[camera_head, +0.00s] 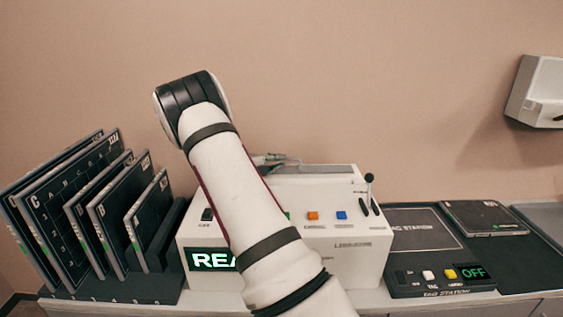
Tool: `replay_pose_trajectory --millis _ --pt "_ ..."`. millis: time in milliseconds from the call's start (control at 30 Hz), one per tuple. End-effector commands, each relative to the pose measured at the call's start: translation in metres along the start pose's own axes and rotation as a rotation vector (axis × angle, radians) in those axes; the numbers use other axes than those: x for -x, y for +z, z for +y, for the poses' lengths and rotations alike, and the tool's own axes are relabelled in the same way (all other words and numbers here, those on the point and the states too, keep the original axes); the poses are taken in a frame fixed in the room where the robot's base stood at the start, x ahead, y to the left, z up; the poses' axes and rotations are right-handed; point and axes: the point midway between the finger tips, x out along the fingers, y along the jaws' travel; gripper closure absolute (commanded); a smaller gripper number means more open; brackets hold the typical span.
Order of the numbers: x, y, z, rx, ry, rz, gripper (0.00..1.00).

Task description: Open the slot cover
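A white machine (357,262) stands on the counter in the middle, with a lit green display (207,259) partly covered by my arm. A grey strip (322,169) runs along the machine's top at the back; I cannot tell for sure whether it is the slot cover, or whether it is open. My arm reaches up across the machine's front and bends over at the top. Small grey parts (272,159), apparently my gripper, show just right of the arm above the machine's top. Their fingers and any contact are hidden or too small to tell.
Several dark plates (69,216) stand in a rack at left. The machine has an orange button (313,216), a blue button (342,215) and a black-knobbed lever (369,190). A dark tag station (425,229) with an OFF display sits at right. A white wall box (541,92) hangs upper right.

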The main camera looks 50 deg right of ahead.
Motion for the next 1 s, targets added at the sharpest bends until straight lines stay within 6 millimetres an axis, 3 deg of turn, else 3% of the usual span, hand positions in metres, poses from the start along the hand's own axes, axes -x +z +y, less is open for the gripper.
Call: replay_pose_trajectory --millis 300,500,1000 --pt "0.066 0.001 0.000 -0.001 0.001 -0.004 0.84" --pt "0.091 0.001 0.000 0.000 0.001 -0.002 0.84" --pt "0.099 0.000 0.000 -0.001 0.002 0.000 0.84"
